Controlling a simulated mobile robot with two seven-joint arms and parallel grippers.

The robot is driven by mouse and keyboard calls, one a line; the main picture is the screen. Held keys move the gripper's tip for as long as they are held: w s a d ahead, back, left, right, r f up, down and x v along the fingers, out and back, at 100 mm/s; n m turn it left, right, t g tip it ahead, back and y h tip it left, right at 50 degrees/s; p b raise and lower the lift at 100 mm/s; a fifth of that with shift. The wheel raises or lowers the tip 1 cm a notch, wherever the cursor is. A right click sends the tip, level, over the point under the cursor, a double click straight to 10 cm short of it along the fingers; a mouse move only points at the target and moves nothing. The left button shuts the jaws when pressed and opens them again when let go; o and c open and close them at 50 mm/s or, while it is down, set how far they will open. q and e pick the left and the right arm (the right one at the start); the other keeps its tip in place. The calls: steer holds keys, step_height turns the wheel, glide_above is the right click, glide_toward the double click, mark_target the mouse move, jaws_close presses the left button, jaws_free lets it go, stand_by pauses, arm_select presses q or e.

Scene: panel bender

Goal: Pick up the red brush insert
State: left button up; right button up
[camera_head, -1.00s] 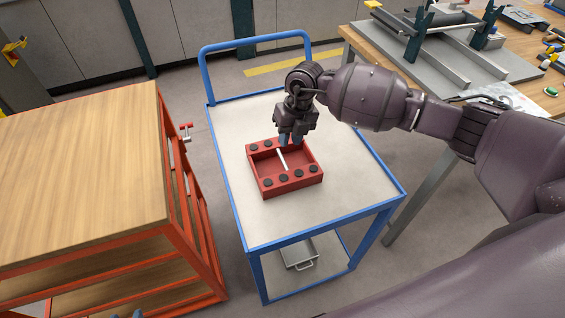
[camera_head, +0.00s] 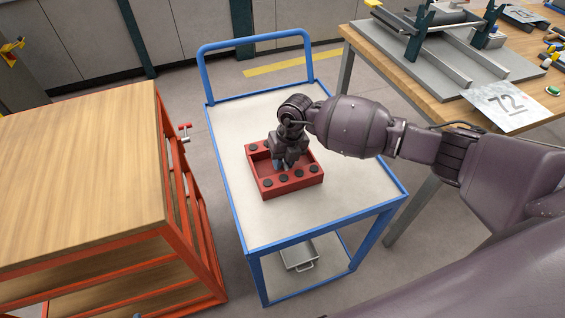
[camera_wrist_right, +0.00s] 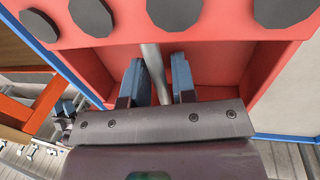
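The red brush insert (camera_head: 309,178) is a shallow red box with black round pads along its rim. It sits on the trolley's pale top. A grey bar (camera_wrist_right: 154,70) crosses its recess; in the head view my right gripper hides it. My right gripper (camera_head: 281,165) reaches down into the recess. In the right wrist view its two blue fingers (camera_wrist_right: 161,80) stand apart, one on each side of the bar. A gap shows on the right side of the bar; contact on the left is unclear. Only a sliver of what looks like my left gripper (camera_head: 138,315) shows at the bottom edge.
The trolley (camera_head: 352,178) has a blue frame and free room around the insert. A wooden-topped orange rack (camera_head: 85,165) stands at left. A workbench (camera_head: 440,85) with a bending machine and a sheet marked 72 (camera_head: 505,105) stands at right.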

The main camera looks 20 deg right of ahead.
jaws_close()
steer(key=shift+r, duration=0.15)
